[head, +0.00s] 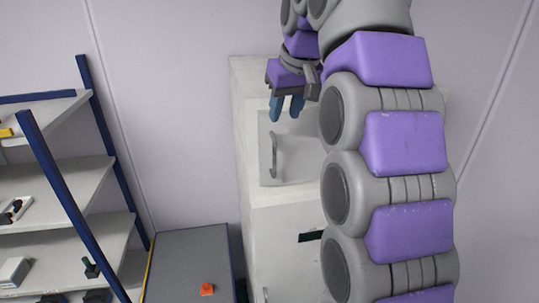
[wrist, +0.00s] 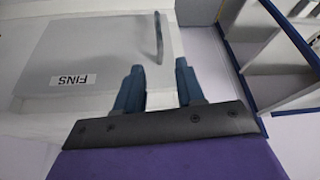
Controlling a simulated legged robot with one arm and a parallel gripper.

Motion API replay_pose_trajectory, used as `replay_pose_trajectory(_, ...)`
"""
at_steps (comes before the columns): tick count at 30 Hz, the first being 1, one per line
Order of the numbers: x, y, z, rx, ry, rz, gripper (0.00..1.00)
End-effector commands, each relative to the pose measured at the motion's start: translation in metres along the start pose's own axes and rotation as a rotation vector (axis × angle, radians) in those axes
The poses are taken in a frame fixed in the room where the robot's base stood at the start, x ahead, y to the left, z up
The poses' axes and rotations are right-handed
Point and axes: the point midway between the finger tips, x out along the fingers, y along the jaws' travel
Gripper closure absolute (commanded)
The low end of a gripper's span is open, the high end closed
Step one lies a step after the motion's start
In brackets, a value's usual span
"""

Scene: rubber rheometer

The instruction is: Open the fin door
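The fin door is a pale grey panel (head: 266,148) on the front of a tall white cabinet (head: 243,85). A grey bar handle (head: 274,156) stands upright on it. My gripper (head: 286,108) is just above the handle in the head view. In the wrist view my gripper (wrist: 158,75) has its two blue fingers apart with nothing between them. The door looks shut. My arm hides the cabinet's right side.
A shelf rack with blue posts (head: 75,185) stands at left, holding small items. A low grey table (head: 187,262) with a small orange object (head: 207,289) is beside the cabinet. A dark slot (head: 310,236) shows lower on the cabinet. The wall is close behind.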

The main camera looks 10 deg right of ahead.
Motion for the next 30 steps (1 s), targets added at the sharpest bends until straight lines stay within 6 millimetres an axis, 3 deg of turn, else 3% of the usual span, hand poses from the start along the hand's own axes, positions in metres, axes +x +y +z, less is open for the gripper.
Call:
replay_pose_trajectory(15,0.086,-0.004,0.003,-0.001,-0.006,0.001,0.62)
replay_pose_trajectory(23,0.104,-0.004,0.002,0.0,-0.007,0.0,0.62)
replay_pose_trajectory(30,0.131,-0.002,0.001,0.001,-0.005,0.0,0.62)
